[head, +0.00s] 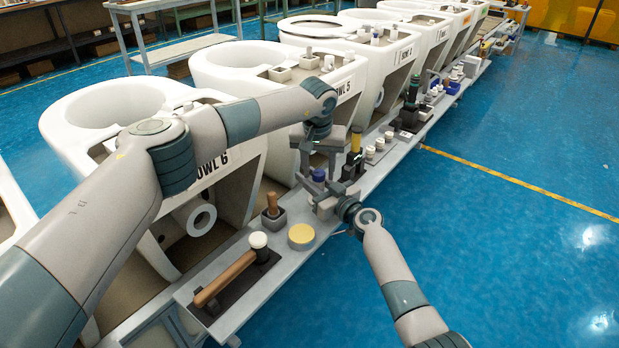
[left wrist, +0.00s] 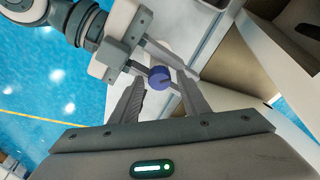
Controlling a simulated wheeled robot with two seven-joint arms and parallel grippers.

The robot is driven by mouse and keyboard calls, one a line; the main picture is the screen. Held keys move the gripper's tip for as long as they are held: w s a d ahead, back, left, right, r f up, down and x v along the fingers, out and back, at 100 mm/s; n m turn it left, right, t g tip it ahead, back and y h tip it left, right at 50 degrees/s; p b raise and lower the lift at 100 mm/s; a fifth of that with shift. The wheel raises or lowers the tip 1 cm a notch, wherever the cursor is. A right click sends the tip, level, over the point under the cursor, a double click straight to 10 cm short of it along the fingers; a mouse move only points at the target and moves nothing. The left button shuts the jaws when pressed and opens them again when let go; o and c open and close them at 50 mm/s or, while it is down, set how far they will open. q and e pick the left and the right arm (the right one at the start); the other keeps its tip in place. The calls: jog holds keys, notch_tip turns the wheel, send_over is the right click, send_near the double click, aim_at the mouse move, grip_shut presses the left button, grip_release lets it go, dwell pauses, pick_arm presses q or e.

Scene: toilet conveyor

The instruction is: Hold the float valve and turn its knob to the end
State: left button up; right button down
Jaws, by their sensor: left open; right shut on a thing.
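The float valve shows mainly as its round blue knob (head: 318,175), above the grey bench; its body is mostly hidden by my grippers. My right gripper (head: 325,194) comes in from the lower right and is shut on the valve. My left gripper (head: 316,166) points down from above, open around the knob. The right gripper's fingers reach in from the upper left.
White toilet bowls (head: 225,165) stand in a row along the left of the narrow grey bench (head: 330,228). A yellow round piece (head: 301,235), a brown-handled tool (head: 226,278) and a small holder (head: 273,215) sit nearer. More parts fill the bench beyond. Blue floor lies open at right.

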pick_arm(q)
jog(key=n+y, duration=0.1)
jog(key=n, duration=0.3)
jog(key=shift+n, duration=0.4)
jog(key=c, duration=0.7)
jog(key=shift+c, duration=0.2)
jog(key=shift+m+h, duration=0.3)
jog(key=shift+m, duration=1.4)
